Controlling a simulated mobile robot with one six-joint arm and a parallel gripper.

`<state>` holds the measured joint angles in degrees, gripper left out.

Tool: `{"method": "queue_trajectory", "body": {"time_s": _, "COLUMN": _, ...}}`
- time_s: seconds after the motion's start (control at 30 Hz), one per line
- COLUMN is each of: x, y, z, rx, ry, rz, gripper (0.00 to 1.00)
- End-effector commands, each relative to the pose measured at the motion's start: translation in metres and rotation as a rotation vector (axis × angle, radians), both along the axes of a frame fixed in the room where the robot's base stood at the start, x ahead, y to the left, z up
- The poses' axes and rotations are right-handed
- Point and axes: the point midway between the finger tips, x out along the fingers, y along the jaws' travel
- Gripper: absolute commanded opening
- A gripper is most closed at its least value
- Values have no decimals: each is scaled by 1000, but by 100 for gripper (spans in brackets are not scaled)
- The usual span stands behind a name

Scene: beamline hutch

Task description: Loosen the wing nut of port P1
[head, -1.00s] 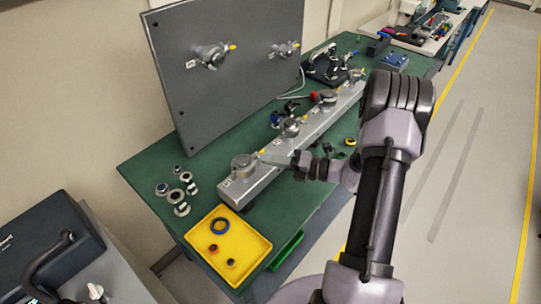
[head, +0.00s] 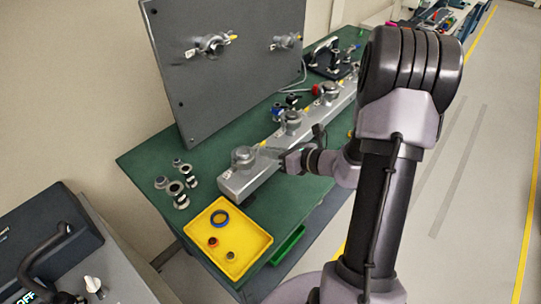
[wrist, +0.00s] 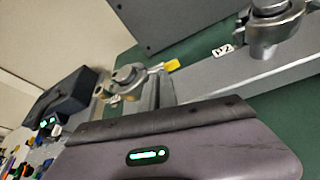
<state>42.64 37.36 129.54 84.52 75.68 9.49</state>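The port at the near end of the grey bar (head: 243,158), which I take to be P1, has a round metal clamp and a small yellow-tipped wing nut. In the wrist view its clamp (wrist: 129,75) and yellow wing nut (wrist: 172,65) show beyond my gripper's body; its label is too small to read. My gripper (head: 274,153) is just right of this port, close to the wing nut. I cannot tell whether it touches it, or whether the fingers are open. In the wrist view the port labelled P2 (wrist: 268,30) stands farther right.
An upright grey panel (head: 225,85) with two more clamped ports stands behind the bar. A yellow tray (head: 262,240) with a blue ring and small parts lies in front. Loose metal fittings (head: 176,188) stand left. Green table (head: 145,160) is bare between fittings and bar.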

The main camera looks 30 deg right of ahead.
Motion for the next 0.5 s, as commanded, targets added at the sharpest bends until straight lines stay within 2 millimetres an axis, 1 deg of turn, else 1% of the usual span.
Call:
{"method": "queue_trajectory", "body": {"time_s": 0.2, "x": 1, "y": 1, "z": 0, "rx": -104, "ry": -42, "rz": 0, "gripper": 0}}
{"method": "queue_trajectory", "body": {"time_s": 0.5, "x": 1, "y": 2, "z": 2, "rx": -172, "ry": -67, "rz": 0, "gripper": 0}}
